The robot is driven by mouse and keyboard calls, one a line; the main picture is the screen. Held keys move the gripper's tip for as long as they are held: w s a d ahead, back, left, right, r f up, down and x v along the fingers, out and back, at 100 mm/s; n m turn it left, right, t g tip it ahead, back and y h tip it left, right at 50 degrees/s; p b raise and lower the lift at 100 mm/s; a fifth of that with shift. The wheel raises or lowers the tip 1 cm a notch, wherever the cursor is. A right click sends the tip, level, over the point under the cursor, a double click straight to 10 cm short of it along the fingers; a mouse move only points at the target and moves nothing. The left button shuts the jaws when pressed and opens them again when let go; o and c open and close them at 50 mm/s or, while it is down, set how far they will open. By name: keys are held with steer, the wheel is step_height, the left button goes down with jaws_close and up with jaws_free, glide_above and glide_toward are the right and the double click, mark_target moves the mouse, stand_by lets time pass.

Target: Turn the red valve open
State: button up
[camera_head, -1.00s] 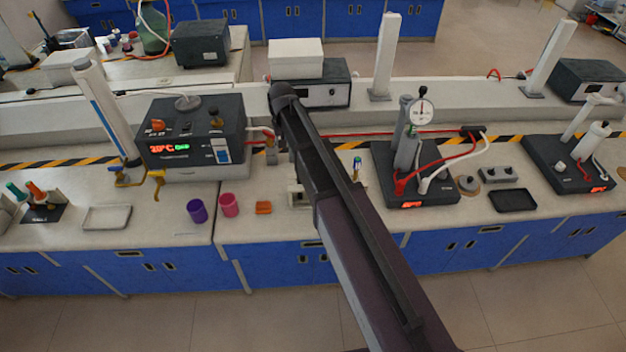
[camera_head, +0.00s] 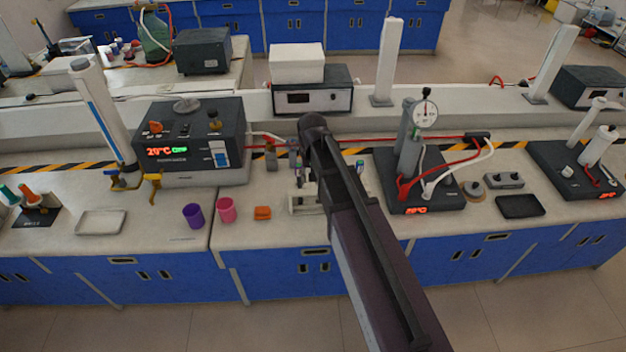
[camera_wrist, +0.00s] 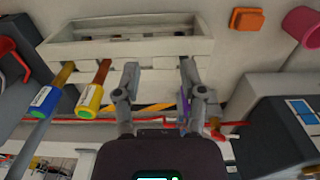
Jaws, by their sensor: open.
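I cannot clearly make out the red valve. A thin red line (camera_head: 375,139) runs along the back of the bench and passes behind my arm. In the wrist view a small red piece (camera_wrist: 229,124) shows just right of my right finger; I cannot tell whether it is the valve. My gripper (camera_wrist: 158,82) is open, its two grey fingers apart, pointing at the front of a white rack (camera_wrist: 125,48). Nothing is clearly held between them. In the head view my arm hides most of the gripper.
The white rack (camera_head: 296,206) stands below my arm. Tubes with yellow (camera_wrist: 92,98) and blue-green labels are close left of my fingers. A dark thermostat box (camera_head: 190,135), purple cup (camera_head: 193,216), pink cup (camera_head: 227,210) and orange block (camera_head: 262,213) are left. A hotplate (camera_head: 425,195) stands right.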

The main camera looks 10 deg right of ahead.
steer(key=shift+s+d, duration=0.1)
stand_by(0.3)
steer(key=s+d, duration=0.9)
steer(key=s, duration=0.5)
steer(key=shift+d, duration=0.2)
steer(key=shift+o, duration=0.3)
steer(key=shift+s+f, duration=0.1)
steer(key=shift+s, duration=0.05)
